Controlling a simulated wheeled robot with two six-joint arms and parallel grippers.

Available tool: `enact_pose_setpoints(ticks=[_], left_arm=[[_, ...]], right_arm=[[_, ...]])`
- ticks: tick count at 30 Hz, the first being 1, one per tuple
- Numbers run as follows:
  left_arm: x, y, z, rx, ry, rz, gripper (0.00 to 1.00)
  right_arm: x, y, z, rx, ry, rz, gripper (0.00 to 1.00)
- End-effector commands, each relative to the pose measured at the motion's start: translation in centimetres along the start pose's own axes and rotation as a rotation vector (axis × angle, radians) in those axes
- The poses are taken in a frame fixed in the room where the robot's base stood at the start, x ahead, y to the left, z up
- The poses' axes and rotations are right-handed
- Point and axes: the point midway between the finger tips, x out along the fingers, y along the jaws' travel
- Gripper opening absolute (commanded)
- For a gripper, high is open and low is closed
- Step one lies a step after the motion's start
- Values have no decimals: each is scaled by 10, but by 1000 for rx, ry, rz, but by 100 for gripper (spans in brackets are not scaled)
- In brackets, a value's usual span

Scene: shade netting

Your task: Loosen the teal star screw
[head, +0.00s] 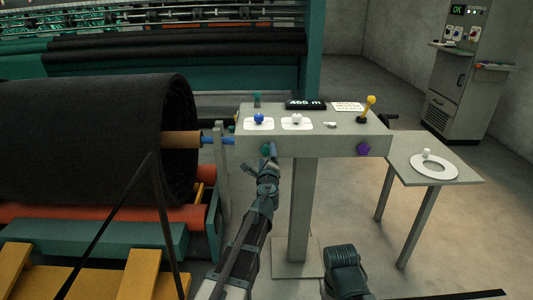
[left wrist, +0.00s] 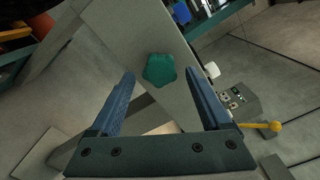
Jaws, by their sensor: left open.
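The teal star screw (head: 265,149) sits on the front face of the grey control box, near its left end. In the left wrist view the star screw (left wrist: 159,71) lies in the gap between my fingertips, fully visible. My left gripper (head: 269,162) is just below and in front of it in the head view, with its fingers pointing up at the box. The gripper (left wrist: 159,78) is open and empty, with a finger on either side of the screw in the picture; I see no contact. My right gripper's fingers do not show.
A purple star knob (head: 363,149) is on the same face at the right. The box top carries a blue knob (head: 259,118), a white knob (head: 297,118) and a yellow-topped lever (head: 368,108). A black roll (head: 95,140) stands left; a side table (head: 440,175) stands right.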

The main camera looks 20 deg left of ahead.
Motion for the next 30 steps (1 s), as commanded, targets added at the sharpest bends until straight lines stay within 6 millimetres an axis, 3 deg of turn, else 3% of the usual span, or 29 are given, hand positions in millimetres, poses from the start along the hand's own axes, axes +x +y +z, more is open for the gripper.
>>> enact_pose_setpoints(ticks=[17,25,30], left_arm=[[24,0,0,-2,0,0,81],[25,0,0,-3,0,0,81],[25,0,0,-3,0,0,53]], right_arm=[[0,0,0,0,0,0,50],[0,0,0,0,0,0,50],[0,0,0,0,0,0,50]])
